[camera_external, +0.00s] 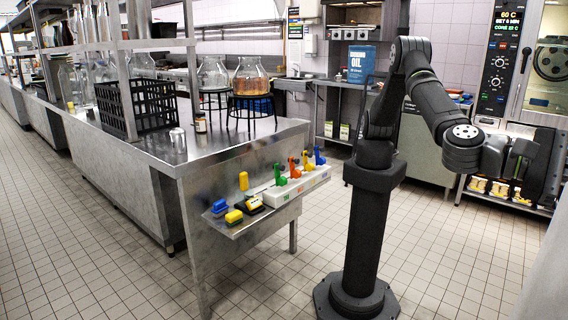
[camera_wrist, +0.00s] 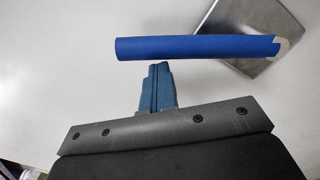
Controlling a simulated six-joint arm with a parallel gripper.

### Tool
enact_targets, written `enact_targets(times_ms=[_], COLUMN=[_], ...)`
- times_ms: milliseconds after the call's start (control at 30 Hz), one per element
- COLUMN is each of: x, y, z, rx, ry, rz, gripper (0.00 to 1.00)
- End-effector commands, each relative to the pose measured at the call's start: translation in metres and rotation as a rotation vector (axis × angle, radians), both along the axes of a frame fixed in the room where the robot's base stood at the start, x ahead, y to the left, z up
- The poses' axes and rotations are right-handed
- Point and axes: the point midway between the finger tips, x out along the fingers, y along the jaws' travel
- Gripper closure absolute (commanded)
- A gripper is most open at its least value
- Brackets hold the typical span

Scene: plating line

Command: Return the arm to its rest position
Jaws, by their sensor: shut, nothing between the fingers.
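In the wrist view the fingers of my gripper (camera_wrist: 158,68) are closed together with nothing between them. A blue cylindrical bar (camera_wrist: 195,47) lies across the view just beyond the fingertips. I cannot tell whether the fingertips touch it. A grey metal plate (camera_wrist: 250,30) shows behind the bar's right end, against a plain pale surface. In the external view my arm stands on its dark column and bends over to the right. Its wrist end is in front of the oven, and the fingertips cannot be made out there.
A steel oven with a lit control panel (camera_external: 497,62) stands behind my wrist. On the left is a steel counter (camera_external: 225,142) with glass vessels and a black crate (camera_external: 152,108). A small shelf (camera_external: 250,216) on its end holds coloured items. The tiled floor around my base is clear.

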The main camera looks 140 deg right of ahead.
Motion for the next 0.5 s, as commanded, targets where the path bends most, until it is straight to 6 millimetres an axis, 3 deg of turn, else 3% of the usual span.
enact_targets(times_ms=[267, 500], x=[-0.001, -0.021], y=[-0.001, -0.005], z=[0.001, -0.011], rx=[0.003, 0.000], ry=[-0.002, 0.002], rz=[-0.002, 0.000], gripper=[1.00, 1.00])
